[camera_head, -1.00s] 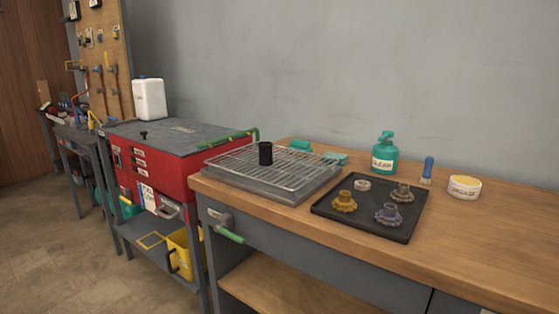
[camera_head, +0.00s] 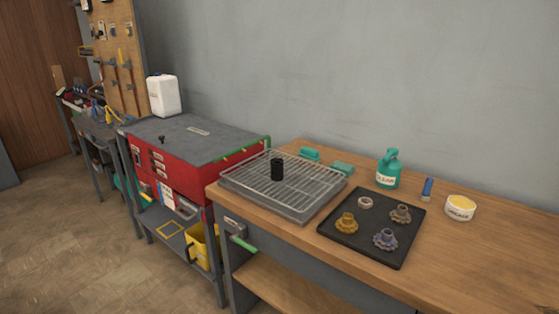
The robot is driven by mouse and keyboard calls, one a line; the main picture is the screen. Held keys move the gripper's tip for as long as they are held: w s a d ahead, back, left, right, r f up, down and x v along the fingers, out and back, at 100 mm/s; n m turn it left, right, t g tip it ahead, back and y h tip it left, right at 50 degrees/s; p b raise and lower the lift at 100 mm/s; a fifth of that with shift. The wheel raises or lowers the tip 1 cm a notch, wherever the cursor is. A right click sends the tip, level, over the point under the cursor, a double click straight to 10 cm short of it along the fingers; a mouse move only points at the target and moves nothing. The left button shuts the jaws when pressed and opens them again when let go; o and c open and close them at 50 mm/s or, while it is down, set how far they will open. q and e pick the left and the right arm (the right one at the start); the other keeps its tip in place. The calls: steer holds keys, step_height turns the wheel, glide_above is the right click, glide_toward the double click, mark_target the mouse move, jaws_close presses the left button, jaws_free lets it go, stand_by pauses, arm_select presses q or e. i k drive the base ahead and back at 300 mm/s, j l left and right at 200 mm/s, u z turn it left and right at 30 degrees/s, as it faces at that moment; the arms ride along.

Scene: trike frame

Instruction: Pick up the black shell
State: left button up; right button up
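The black shell (camera_head: 277,169) is a small dark cylinder. It stands upright on the wire rack over a grey tray (camera_head: 318,196), at the left end of the wooden workbench. Nothing touches it from above. Neither of my grippers shows in the head view.
A black tray (camera_head: 347,246) with a gold gear, two greyish gears and a small ring lies right of the rack. A teal bottle (camera_head: 388,170), a blue-handled brush (camera_head: 427,189) and a round tub (camera_head: 460,208) stand behind it. A red cabinet (camera_head: 180,176) stands left. The bench's right part is clear.

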mark_target(277, 168)
steer(key=z, duration=0.65)
steer(key=i+j+z, duration=0.1)
steer(key=j+z, duration=0.7)
steer(key=j, duration=0.2)
steer(key=j+z, duration=0.25)
steer(key=j, duration=0.85)
